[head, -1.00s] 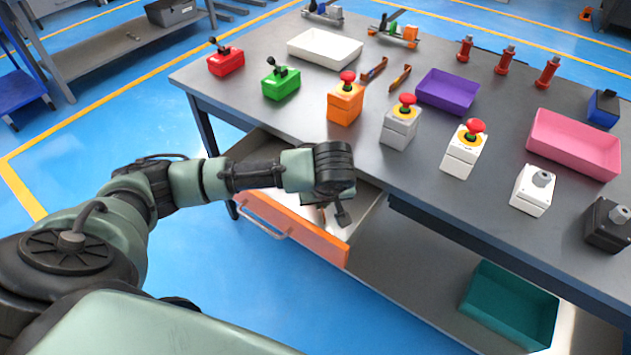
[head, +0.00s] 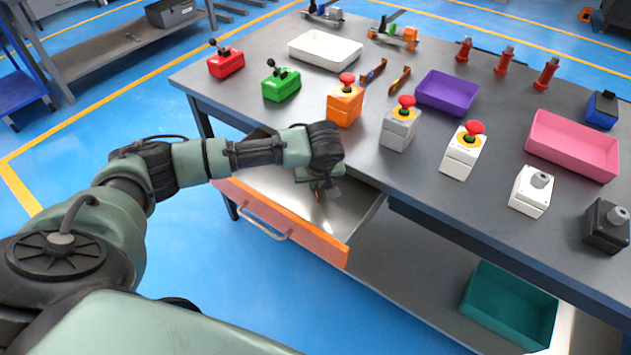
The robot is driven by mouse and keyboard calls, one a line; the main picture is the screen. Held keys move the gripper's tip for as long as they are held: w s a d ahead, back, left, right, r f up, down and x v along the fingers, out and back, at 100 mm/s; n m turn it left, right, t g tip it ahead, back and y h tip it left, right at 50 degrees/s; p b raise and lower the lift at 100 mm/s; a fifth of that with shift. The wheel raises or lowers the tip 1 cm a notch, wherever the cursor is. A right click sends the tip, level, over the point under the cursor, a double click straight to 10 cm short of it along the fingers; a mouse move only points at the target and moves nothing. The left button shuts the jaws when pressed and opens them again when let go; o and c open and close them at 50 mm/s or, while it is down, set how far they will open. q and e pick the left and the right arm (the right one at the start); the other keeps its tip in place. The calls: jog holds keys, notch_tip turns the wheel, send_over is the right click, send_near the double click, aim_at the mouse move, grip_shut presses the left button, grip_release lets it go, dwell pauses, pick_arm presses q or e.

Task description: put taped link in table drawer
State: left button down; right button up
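The table drawer (head: 268,217) is pulled open under the table's left part, its orange front facing out and its pale inside showing. My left gripper (head: 325,192) is over the drawer opening, pointing down, with its fingers partly hidden by my own wrist. A small brown-orange strip (head: 319,207), possibly a link, shows just below the fingers. I cannot tell whether it is held or lies on the drawer floor. Two copper-coloured links lie on the tabletop, a left one (head: 374,71) with a dark part and a right one (head: 400,79). My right gripper is not in view.
On the grey table (head: 290,122) stand red (head: 226,64) and green (head: 281,85) switch boxes, several button boxes, and white (head: 325,50), purple (head: 447,93) and pink (head: 572,145) trays. A teal bin (head: 508,306) is on the lower shelf. The table's front edge is close to my arm.

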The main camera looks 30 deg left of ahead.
pick_arm(q)
jog(key=shift+f, duration=0.25)
jog(key=shift+s+d+f, duration=0.1)
jog(key=shift+s+f, duration=0.15)
jog(key=shift+f, duration=0.15)
jog(key=c, duration=1.6)
grip_release()
jog(key=shift+s+f, duration=0.1)
jog(key=shift+s, duration=0.05)
jog(key=shift+c, duration=0.2)
jog(key=shift+r, duration=0.25)
jog(key=w+v, duration=0.1)
jog(key=v, duration=1.1)
jog(key=shift+r+p, duration=0.35)
jog(key=shift+r, duration=0.15)
jog(key=shift+s+f, duration=0.1)
jog(key=shift+s, duration=0.05)
